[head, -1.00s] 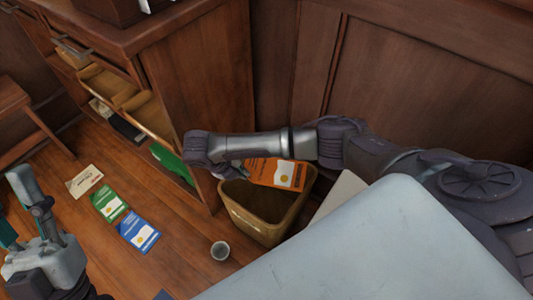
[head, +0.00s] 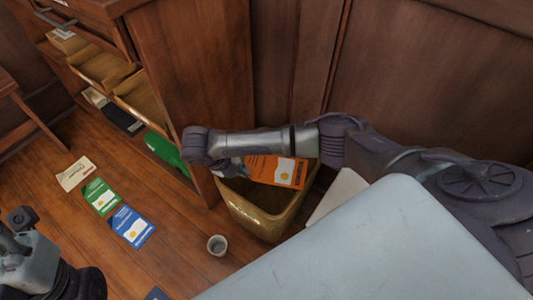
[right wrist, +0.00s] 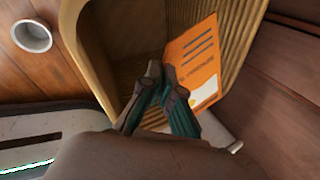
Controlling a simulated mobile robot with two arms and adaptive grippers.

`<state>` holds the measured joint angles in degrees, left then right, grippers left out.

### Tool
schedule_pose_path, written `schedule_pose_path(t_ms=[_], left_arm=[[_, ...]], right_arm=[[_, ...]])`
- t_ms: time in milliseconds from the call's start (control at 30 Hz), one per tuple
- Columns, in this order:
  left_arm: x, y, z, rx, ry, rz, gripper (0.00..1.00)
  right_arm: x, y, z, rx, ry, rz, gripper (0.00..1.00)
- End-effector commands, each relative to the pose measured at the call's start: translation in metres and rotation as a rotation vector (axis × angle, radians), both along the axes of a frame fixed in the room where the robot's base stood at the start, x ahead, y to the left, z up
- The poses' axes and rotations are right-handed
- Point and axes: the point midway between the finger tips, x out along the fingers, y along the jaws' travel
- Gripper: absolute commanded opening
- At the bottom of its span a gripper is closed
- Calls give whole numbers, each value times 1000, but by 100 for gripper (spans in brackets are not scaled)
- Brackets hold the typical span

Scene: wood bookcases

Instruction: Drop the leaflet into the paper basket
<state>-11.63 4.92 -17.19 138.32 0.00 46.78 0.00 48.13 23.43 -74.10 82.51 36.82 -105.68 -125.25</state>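The orange leaflet (head: 275,171), with a white and yellow patch, is tilted over the mouth of the tan paper basket (head: 262,222). My right gripper (head: 237,169) is above the basket's back left part, at the leaflet's left edge. In the right wrist view its fingers (right wrist: 161,72) are close together, with the leaflet (right wrist: 197,62) by the right finger and the ribbed basket wall (right wrist: 245,35) behind. The gripper looks shut on the leaflet's edge; the contact is partly hidden. My left gripper (head: 15,240) is at the lower left edge, partly cut off.
A grey cup (head: 217,245) stands on the floor left of the basket. Blue (head: 131,227), green (head: 100,197) and cream (head: 75,174) leaflets lie on the floor farther left. A wooden bookcase (head: 190,75) stands behind. A pale grey surface (head: 380,245) fills the lower right.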

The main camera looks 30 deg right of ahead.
Motion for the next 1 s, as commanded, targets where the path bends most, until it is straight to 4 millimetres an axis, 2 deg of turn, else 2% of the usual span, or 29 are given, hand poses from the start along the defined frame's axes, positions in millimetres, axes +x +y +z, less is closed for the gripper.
schedule_pose_path(t_ms=[100,133,333,700,867,1000], left_arm=[[0,0,1,0,0,0,40],[0,0,1,0,0,0,40],[0,0,0,0,1,0,40],[0,0,0,0,1,0,40],[0,0,0,0,1,0,40],[0,0,0,0,1,0,40]], right_arm=[[0,0,1,0,0,0,0],[0,0,1,0,0,0,3],[0,0,1,-1,0,0,35],[0,3,5,0,-1,0,35],[1,15,26,2,-4,3,35],[1,29,54,2,-4,3,35]])
